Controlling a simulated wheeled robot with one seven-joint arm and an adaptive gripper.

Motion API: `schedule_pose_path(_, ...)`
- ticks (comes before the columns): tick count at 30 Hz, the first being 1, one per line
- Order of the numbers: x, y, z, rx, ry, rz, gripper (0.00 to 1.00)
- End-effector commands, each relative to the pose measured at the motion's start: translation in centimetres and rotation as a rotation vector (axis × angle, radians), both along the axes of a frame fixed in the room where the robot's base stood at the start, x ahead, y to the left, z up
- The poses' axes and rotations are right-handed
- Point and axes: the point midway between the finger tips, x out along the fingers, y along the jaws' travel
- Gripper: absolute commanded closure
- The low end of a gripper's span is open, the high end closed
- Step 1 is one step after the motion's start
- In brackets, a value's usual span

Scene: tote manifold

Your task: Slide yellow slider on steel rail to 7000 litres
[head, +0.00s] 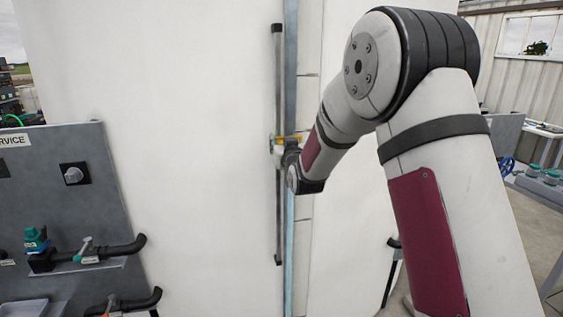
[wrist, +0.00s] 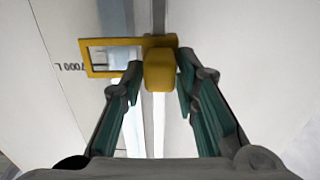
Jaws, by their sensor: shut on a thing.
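The yellow slider (wrist: 160,70) shows in the wrist view as a block with an open rectangular frame reaching left. In the head view the slider (head: 292,138) is a small yellow patch, mostly hidden by my gripper. The steel rail (head: 278,80) is a dark upright bar with end caps on the white tank wall. The slider sits around the middle of its length. My gripper (wrist: 160,75) has one finger on each side of the yellow block and is shut on it. It also shows in the head view (head: 286,155). An upside-down litre mark (wrist: 70,67) lies beside the frame's left edge; its first digit is unclear.
A pale blue upright strip (head: 290,235) runs beside the rail. A grey service panel (head: 60,190) with valves and black pipes stands at the left. My arm covers the right of the head view. The white wall (head: 190,120) left of the rail is clear.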

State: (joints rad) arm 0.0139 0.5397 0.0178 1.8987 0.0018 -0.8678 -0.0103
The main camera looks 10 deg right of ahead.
Motion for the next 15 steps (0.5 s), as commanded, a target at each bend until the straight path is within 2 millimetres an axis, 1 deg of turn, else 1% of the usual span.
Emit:
schedule_pose_path(1, 0.0, 0.0, 1.3, -0.001, -0.008, -0.001, 1.0)
schedule_pose_path(4, 0.0, 0.0, 2.2, -0.001, -0.005, -0.001, 1.0)
schedule_pose_path(14, 0.0, 0.0, 2.3, 0.0, -0.002, -0.001, 1.0)
schedule_pose_path(15, 0.0, 0.0, 2.3, 0.0, -0.002, -0.001, 0.65)
